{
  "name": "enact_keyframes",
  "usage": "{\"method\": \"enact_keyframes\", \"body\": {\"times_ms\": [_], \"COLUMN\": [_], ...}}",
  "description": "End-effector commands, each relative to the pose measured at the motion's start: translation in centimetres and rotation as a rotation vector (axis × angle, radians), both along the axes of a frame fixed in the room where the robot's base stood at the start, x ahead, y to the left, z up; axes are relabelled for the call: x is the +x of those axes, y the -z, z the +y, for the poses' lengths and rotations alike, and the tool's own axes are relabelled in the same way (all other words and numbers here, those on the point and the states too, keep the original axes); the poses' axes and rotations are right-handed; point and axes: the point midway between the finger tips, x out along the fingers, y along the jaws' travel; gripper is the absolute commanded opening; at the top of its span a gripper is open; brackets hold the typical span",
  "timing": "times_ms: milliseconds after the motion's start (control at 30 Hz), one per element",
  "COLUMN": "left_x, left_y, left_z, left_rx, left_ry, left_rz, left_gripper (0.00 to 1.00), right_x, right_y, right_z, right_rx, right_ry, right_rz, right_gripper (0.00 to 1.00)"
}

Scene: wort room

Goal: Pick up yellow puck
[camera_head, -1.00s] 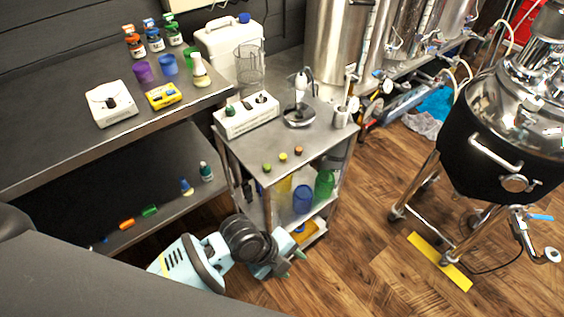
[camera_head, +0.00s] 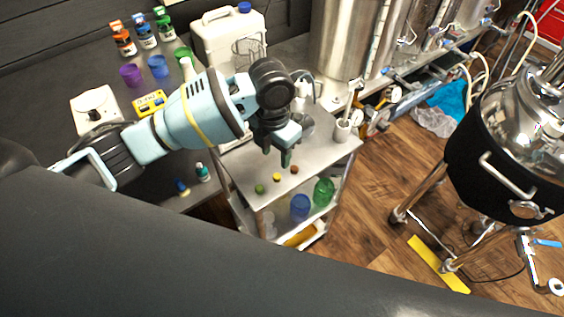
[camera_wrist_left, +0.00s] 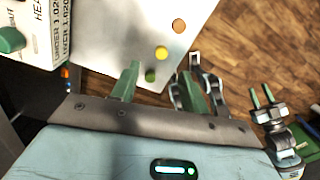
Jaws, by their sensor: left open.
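The yellow puck (camera_head: 277,177) lies on the small metal cart's top, between a green puck (camera_head: 260,189) and an orange-brown puck (camera_head: 294,169). My left gripper (camera_head: 278,157) is open and empty, with its fingers pointing down above the cart, just behind the yellow puck in the head view. In the left wrist view, the yellow puck (camera_wrist_left: 162,53) shows beyond the gap between the left fingers (camera_wrist_left: 158,88), and the green puck (camera_wrist_left: 151,75) is nearer. My right gripper (camera_wrist_left: 262,97) shows small at the right of that view, fingers apart and empty.
The cart top (camera_head: 315,155) has a white holder (camera_head: 342,130) at its right and a stirrer-like device behind my arm. A counter at left holds bottles, cups and a yellow box (camera_head: 150,103). A black-jacketed kettle (camera_head: 490,170) stands right.

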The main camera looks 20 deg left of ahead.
Motion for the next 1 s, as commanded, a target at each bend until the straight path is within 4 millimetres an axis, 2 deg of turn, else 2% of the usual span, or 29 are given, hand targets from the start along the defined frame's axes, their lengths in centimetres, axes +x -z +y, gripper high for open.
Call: {"method": "enact_keyframes", "body": {"times_ms": [233, 433, 667, 1000], "left_x": [-0.1, -0.1, -0.1, -0.2], "left_y": [0.7, 2.6, 3.0, 7.3], "left_z": [0.0, 0.0, -0.1, -0.3], "left_rx": [0.001, 0.001, 0.0, 0.0], "left_ry": [0.0, 0.0, -0.001, -0.002], "left_rz": [0.003, 0.003, 0.0, 0.001], "left_gripper": [0.45, 0.45, 0.45, 0.45], "right_x": [-1.5, -1.6, -1.1, -0.9], "right_y": [0.7, 0.8, 0.5, 0.3], "right_z": [0.0, 0.0, 0.2, 0.2], "right_rx": [-0.001, 0.0, 0.003, 0.005], "right_ry": [0.0, -0.001, 0.002, 0.004], "right_rz": [0.031, 0.034, 0.024, 0.019], "right_gripper": [0.36, 0.36, 0.36, 0.36]}}
